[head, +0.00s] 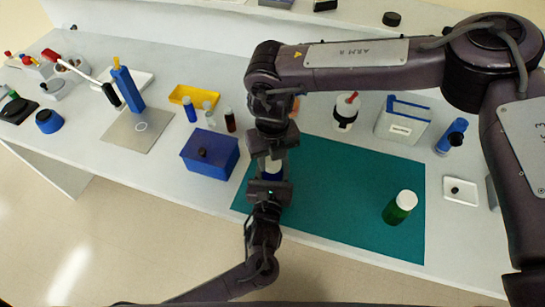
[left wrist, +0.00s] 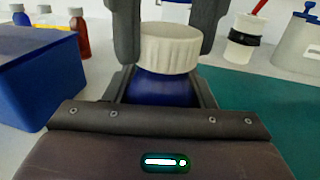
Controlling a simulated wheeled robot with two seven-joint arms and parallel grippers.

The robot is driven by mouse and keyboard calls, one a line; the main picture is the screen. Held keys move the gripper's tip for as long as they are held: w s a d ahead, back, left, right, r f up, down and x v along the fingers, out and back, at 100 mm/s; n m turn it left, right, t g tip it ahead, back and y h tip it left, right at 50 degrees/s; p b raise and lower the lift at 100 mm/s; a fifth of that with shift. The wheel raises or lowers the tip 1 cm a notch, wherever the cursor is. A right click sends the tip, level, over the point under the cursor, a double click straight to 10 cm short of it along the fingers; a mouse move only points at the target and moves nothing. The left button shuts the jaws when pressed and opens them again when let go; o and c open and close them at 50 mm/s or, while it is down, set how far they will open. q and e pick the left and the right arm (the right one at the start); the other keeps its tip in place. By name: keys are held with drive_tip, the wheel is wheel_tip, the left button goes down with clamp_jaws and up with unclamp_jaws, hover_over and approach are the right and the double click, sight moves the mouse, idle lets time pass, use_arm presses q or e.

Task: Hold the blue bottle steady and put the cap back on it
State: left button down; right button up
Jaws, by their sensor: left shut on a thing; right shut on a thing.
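A blue box (head: 222,164) stands close left of the grippers, with small bottles (head: 210,112) behind it. A green bottle with a white cap (head: 400,207) stands at the mat's right. A white container (head: 345,110) stands behind the mat. The mat's middle is clear.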

drive_tip(key=o, duration=1.2)
drive_tip(key=shift+c, duration=0.2)
drive_tip(key=shift+r, duration=0.1)
wheel_tip(320, 180, up, 12)
use_arm(q)
drive_tip(key=c, duration=0.6)
unclamp_jaws()
drive_tip(key=shift+o, duration=0.2)
drive_tip(key=shift+s+a+b, duration=0.2)
drive_tip(key=shift+s+a, duration=0.05)
drive_tip(key=shift+s, duration=1.7)
drive_tip(key=shift+s+a+b, duration=0.2)
drive_tip(key=shift+s, duration=1.75)
use_arm(e)
drive_tip(key=shift+f, duration=0.55)
